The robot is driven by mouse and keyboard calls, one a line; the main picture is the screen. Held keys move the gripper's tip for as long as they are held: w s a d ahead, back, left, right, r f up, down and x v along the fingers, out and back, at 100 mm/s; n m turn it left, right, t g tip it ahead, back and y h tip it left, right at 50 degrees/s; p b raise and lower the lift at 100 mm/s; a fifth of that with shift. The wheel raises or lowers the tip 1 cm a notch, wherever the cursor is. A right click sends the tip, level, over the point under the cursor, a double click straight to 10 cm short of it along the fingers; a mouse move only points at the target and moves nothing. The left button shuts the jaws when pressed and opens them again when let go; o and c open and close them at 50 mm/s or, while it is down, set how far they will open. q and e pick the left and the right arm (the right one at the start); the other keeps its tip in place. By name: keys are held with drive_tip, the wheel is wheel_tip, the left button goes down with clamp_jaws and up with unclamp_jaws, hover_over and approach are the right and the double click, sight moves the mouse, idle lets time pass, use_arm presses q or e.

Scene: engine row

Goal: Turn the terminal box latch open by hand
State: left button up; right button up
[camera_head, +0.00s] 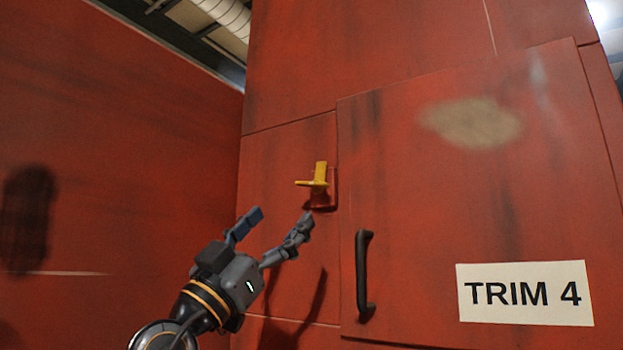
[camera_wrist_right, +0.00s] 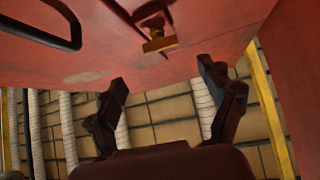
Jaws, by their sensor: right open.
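The yellow latch (camera_head: 318,177) sits on a small red mount on the red box front, just left of the door seam. It has one upright part and one part pointing left. My right gripper (camera_head: 280,222) is open and empty, below and to the left of the latch, apart from it. In the right wrist view the latch (camera_wrist_right: 160,42) shows at the top, beyond and between the open fingers (camera_wrist_right: 165,82). My left gripper is in neither view.
A door (camera_head: 430,190) with a black handle (camera_head: 363,272) and a "TRIM 4" label (camera_head: 525,293) is right of the latch. The handle also shows in the wrist view (camera_wrist_right: 45,38). A red wall (camera_head: 120,130) stands at left.

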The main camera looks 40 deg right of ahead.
sight(311, 186)
drive_tip(key=p+x, duration=0.4)
drive_tip(key=x, duration=0.6)
drive_tip(key=shift+w+d+p, duration=0.15)
drive_tip(key=shift+p, duration=0.15)
drive_tip(key=shift+w+d+r, duration=0.1)
drive_tip(key=shift+d+r, duration=0.15)
drive_tip(key=shift+d, duration=0.1)
drive_tip(key=c, duration=1.2)
drive_tip(key=shift+o, duration=0.2)
drive_tip(key=shift+n, duration=0.3)
